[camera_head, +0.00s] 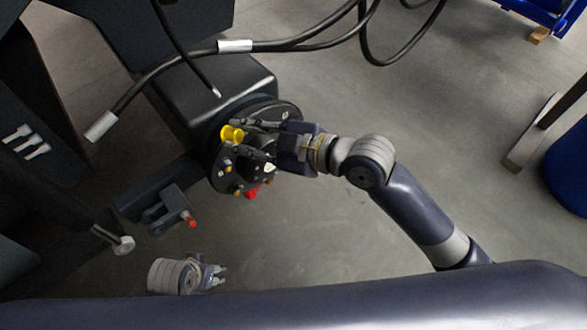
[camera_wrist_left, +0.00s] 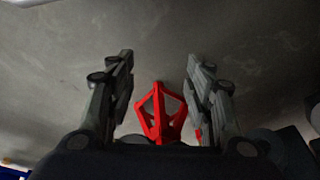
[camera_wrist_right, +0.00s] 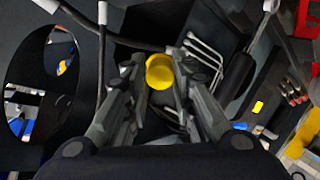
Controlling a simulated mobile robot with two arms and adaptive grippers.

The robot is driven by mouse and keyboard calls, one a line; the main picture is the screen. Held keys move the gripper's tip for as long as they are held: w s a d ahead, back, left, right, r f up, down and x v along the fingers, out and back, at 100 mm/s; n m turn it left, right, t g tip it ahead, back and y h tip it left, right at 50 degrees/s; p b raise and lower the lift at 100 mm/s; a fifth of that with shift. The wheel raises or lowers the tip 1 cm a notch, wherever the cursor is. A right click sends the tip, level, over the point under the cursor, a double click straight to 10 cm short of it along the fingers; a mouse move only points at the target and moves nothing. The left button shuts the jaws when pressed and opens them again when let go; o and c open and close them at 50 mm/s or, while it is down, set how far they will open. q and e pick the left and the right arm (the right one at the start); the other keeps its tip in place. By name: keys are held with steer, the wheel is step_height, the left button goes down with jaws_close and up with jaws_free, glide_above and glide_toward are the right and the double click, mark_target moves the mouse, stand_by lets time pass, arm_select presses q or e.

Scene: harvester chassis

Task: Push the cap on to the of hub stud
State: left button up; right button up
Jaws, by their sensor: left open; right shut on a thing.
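A yellow cap (camera_head: 232,133) is at the upper left of the round dark hub (camera_head: 216,170), which has several studs around its face. My right gripper (camera_head: 240,131) reaches in from the right across the hub and is shut on the yellow cap. In the right wrist view the yellow cap (camera_wrist_right: 159,72) sits between the fingertips; whether it touches a stud is hidden. A red piece (camera_head: 252,193) shows at the hub's lower edge. My left gripper (camera_head: 220,274) is open and empty, low over the floor. It also shows in the left wrist view (camera_wrist_left: 160,68).
A red frame (camera_wrist_left: 163,120) shows beyond my left fingers. Black hoses (camera_head: 300,43) hang above the hub. A dark bracket with a red tip (camera_head: 190,220) and a rod end (camera_head: 124,244) lie lower left. The floor (camera_head: 330,230) right of the hub is clear.

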arm_select(q)
steer(key=shift+t, duration=0.3)
steer(key=b+v, duration=0.2)
steer(key=b, duration=0.1)
steer(key=b+v, duration=0.2)
steer(key=b, duration=0.1)
steer(key=shift+s+a+r+b, duration=0.15)
steer(key=shift+a+r+b, duration=0.05)
steer(key=shift+r+b, duration=0.2)
arm_select(e)
steer(key=w+d+f+m+t+h, duration=0.1)
steer(key=d+f+m+t, duration=0.1)
steer(key=f, duration=0.4)
steer(key=w+d+f+m+t+h, duration=0.1)
steer(key=w+d+f+m+t, duration=0.1)
steer(key=d+f+t, duration=0.3)
step_height(320, 180, down, 3)
steer(key=shift+w+d+r+m, duration=0.2)
steer(key=shift+w+d+m, duration=0.15)
steer(key=shift+d, duration=0.75)
steer(key=shift+s+f, duration=0.1)
arm_select(q)
steer(key=shift+r, duration=0.25)
arm_select(e)
steer(key=x, duration=0.6)
steer(key=shift+w+a, duration=0.1)
steer(key=shift+w, duration=0.15)
